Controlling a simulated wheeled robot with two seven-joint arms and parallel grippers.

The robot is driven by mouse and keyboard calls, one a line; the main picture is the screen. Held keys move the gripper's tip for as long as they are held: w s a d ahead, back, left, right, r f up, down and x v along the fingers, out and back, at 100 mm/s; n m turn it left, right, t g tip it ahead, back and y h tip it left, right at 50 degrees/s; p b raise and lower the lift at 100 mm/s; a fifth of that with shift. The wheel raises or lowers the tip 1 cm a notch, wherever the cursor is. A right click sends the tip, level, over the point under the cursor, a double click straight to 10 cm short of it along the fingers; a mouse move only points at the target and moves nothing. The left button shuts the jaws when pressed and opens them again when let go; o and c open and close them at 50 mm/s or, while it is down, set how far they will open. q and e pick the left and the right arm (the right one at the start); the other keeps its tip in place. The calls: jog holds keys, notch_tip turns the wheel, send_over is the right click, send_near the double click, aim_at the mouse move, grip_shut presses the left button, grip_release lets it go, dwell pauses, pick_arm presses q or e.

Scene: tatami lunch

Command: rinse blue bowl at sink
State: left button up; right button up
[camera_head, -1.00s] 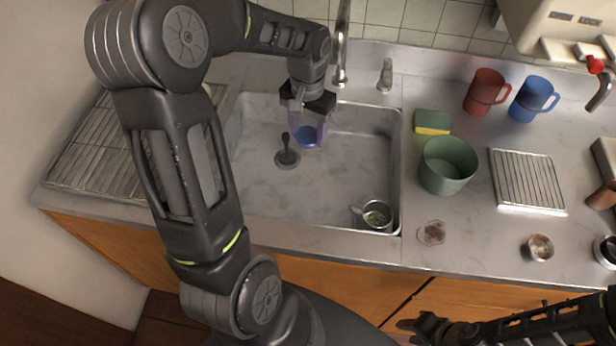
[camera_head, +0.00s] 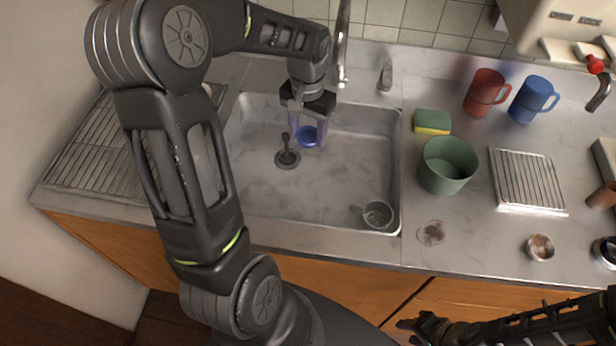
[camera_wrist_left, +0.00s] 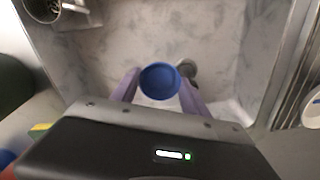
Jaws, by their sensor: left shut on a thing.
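The small blue bowl (camera_head: 307,137) is over the sink basin (camera_head: 335,185), below my left gripper (camera_head: 308,128). My left gripper is shut on the bowl, with a purple finger at each side of it. In the left wrist view the blue bowl (camera_wrist_left: 160,81) sits between the two fingertips, its round face toward the camera. The metal faucet (camera_head: 341,45) rises behind the sink, just right of my left wrist. I cannot tell whether water is running. My right gripper (camera_head: 425,328) is at the bottom edge, away from the sink, and its jaw state is unclear.
A dark drain plug (camera_head: 287,158) stands in the basin, and a strainer cup (camera_head: 377,215) is in its front right corner. A sponge (camera_head: 432,122), green pot (camera_head: 447,165), red mug (camera_head: 484,92), blue mug (camera_head: 531,99) and wire rack (camera_head: 527,180) stand right of the sink.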

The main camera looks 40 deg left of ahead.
aim_at(308, 141)
pick_arm(q)
jog(key=shift+r, duration=0.15)
jog(key=shift+r+p, duration=1.5)
jog(key=shift+r, duration=0.35)
